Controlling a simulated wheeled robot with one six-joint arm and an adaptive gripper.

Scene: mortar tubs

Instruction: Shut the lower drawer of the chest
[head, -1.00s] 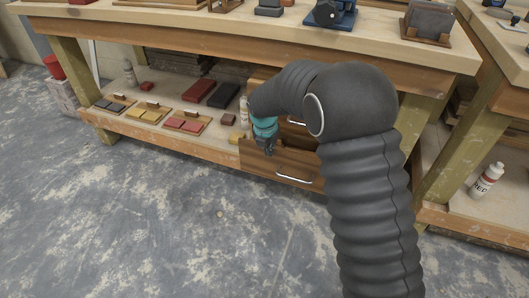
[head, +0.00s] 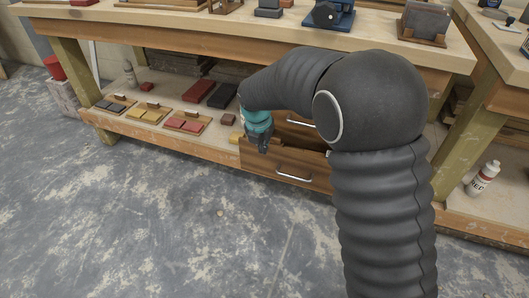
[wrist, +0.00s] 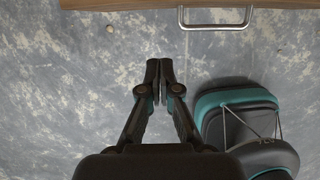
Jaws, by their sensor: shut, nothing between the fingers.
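The chest stands on the bench's low shelf. Its lower drawer (head: 308,167) sticks out, with a dark gap showing behind its wooden front. A silver bar handle (head: 294,177) is on that front. In the wrist view the drawer's edge (wrist: 130,4) and handle (wrist: 215,25) lie along the top. The upper drawer's handle (head: 300,121) shows above, and my arm hides part of the chest. My gripper (head: 263,149) points down by the left part of the lower drawer. In the wrist view its fingers (wrist: 161,72) are together and empty, over floor in front of the drawer.
Left of the chest, the low shelf (head: 158,136) carries trays of coloured blocks and several loose blocks. The bench top (head: 200,24) overhangs the chest. A white bottle (head: 483,178) stands on the right-hand bench's shelf. The grey floor (head: 150,230) in front is clear.

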